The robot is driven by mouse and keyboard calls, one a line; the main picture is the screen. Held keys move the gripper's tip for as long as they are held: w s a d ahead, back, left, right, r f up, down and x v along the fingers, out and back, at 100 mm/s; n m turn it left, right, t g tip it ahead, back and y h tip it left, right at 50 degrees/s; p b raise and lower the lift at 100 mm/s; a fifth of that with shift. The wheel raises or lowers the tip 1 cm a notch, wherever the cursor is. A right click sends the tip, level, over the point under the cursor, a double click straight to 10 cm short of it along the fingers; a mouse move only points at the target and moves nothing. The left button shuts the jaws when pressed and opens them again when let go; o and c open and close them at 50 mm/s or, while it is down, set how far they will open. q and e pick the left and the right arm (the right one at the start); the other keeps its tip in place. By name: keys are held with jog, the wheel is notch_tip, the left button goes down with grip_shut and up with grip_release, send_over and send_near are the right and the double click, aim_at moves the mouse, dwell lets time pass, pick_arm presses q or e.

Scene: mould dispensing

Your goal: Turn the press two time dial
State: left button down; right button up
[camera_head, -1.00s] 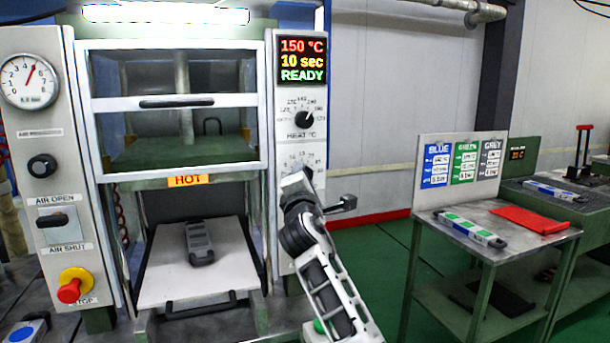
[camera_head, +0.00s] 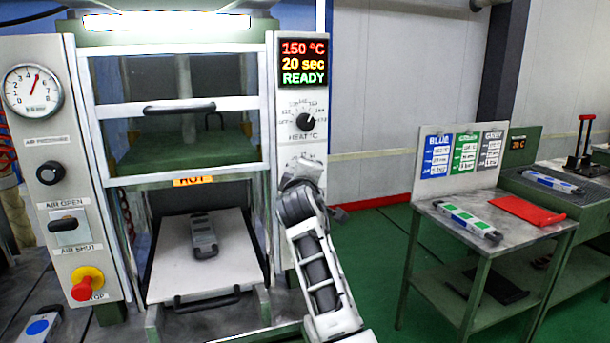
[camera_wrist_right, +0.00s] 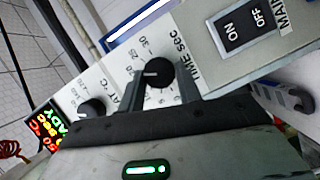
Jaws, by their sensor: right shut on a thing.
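The time dial (camera_wrist_right: 160,72) is a round black knob on a white panel, with "TIME SEC" and a number scale around it. My right gripper (camera_wrist_right: 160,88) is shut on the dial, a finger on either side. In the head view my right gripper (camera_head: 303,172) reaches the lower part of the press's right panel and hides the dial. The press display (camera_head: 303,62) reads 150 °C, 20 sec, READY. My left gripper is not in view.
The heat dial (camera_head: 305,121) sits above my right gripper. An ON/OFF switch (camera_wrist_right: 245,27) is beside the time dial in the wrist view. A grey mould (camera_head: 203,238) lies on the press's white lower plate (camera_head: 165,272). A side table (camera_head: 545,238) stands at right.

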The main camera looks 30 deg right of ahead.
jog(key=shift+m, duration=0.3)
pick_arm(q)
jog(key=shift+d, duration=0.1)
pick_arm(e)
jog(key=o, duration=1)
pick_arm(q)
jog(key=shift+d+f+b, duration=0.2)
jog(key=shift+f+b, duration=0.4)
jog(key=shift+b, duration=0.55)
pick_arm(e)
jog(key=v, duration=1.6)
jog(key=shift+r, duration=0.25)
jog(key=shift+d, duration=0.1)
